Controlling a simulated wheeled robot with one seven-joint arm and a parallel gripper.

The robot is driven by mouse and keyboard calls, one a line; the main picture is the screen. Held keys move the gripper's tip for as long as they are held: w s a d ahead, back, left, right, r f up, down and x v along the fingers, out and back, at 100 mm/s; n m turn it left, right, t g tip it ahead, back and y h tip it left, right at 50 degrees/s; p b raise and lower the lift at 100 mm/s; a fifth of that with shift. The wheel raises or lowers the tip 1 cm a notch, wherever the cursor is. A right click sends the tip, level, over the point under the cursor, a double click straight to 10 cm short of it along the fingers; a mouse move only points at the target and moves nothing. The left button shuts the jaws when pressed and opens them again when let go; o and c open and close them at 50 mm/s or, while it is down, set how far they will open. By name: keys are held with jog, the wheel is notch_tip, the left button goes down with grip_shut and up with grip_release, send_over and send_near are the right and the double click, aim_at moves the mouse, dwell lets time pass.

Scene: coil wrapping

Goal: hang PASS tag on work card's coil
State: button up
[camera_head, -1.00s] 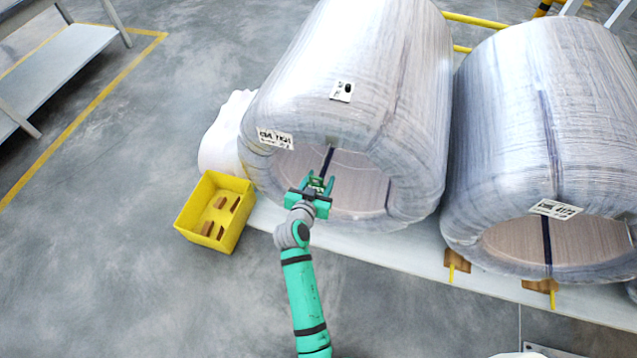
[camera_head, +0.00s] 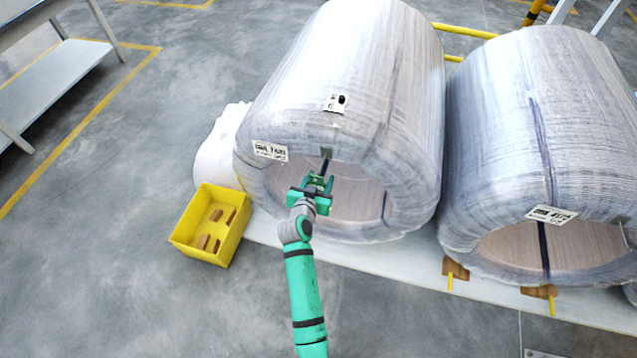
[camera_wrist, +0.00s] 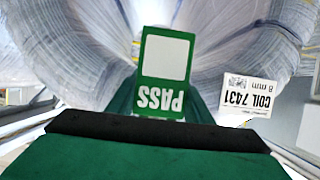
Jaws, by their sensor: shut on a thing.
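The green and white PASS tag (camera_wrist: 164,75) stands out ahead of my gripper in the wrist view, its lettering upside down. My gripper (camera_head: 318,183) is shut on it, in front of the lower front face of the left wrapped coil (camera_head: 350,90), near the rim of its open bore. In the wrist view that coil carries a white label (camera_wrist: 250,97) reading COIL 7431, 8 mm, right of the tag. The same label shows in the head view (camera_head: 270,151), too small to read surely. The tag is hard to make out in the head view.
A second wrapped coil (camera_head: 545,130) with its own label (camera_head: 551,214) stands close on the right. Both coils rest on a pale low platform (camera_head: 400,262). A yellow bin (camera_head: 236,240) with brown blocks stands left of my arm. Open floor lies further left.

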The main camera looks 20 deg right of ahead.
jog(key=shift+x, duration=1.8)
jog(key=shift+r, duration=0.1)
jog(key=o, duration=1.1)
jog(key=v, duration=1)
jog(key=shift+s+a+r, duration=0.2)
jog(key=shift+s, duration=0.05)
